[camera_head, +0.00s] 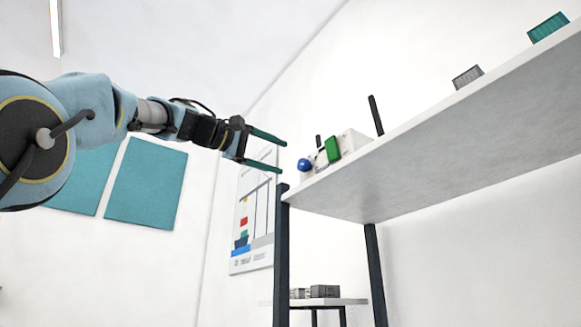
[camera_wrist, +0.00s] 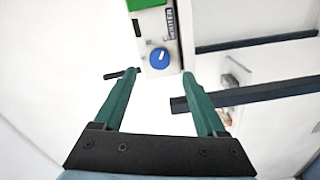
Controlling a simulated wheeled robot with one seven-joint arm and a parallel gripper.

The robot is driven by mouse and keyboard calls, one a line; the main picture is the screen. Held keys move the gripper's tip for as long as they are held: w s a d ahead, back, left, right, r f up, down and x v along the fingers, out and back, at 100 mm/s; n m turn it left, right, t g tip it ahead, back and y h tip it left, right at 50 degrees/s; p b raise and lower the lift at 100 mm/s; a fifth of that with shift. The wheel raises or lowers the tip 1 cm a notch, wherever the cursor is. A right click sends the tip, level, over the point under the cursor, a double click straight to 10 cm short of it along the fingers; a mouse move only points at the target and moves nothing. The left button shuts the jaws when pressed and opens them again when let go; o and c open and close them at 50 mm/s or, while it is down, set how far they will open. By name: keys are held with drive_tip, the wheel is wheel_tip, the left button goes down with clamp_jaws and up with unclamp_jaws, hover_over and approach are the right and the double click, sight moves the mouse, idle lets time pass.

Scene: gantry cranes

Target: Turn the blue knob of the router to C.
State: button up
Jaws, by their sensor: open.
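The router (camera_head: 344,144) is a white box on the shelf, with dark antennas and a green block (camera_head: 332,149) on it. Its blue knob (camera_head: 305,165) faces my gripper near the shelf's left end. In the wrist view the blue knob (camera_wrist: 159,58) is round with a white pointer mark tilted up and slightly right, and a dark label stands above it. No letter C can be read. My gripper (camera_head: 283,156) is open and empty, its two green fingers left of the knob and apart from it. In the wrist view the fingertips (camera_wrist: 160,76) lie either side of the knob's lower part.
The white shelf (camera_head: 430,168) stands on dark posts (camera_head: 281,250). A grey container (camera_head: 467,77) and a teal container (camera_head: 548,27) sit farther right on it. A lower shelf (camera_head: 335,301) holds small grey items. A poster (camera_head: 252,220) hangs behind. Space left of the shelf is clear.

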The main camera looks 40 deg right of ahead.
drive_tip(key=a, duration=0.3)
drive_tip(key=shift+w+a+b, duration=0.1)
drive_tip(key=shift+a+b, duration=0.25)
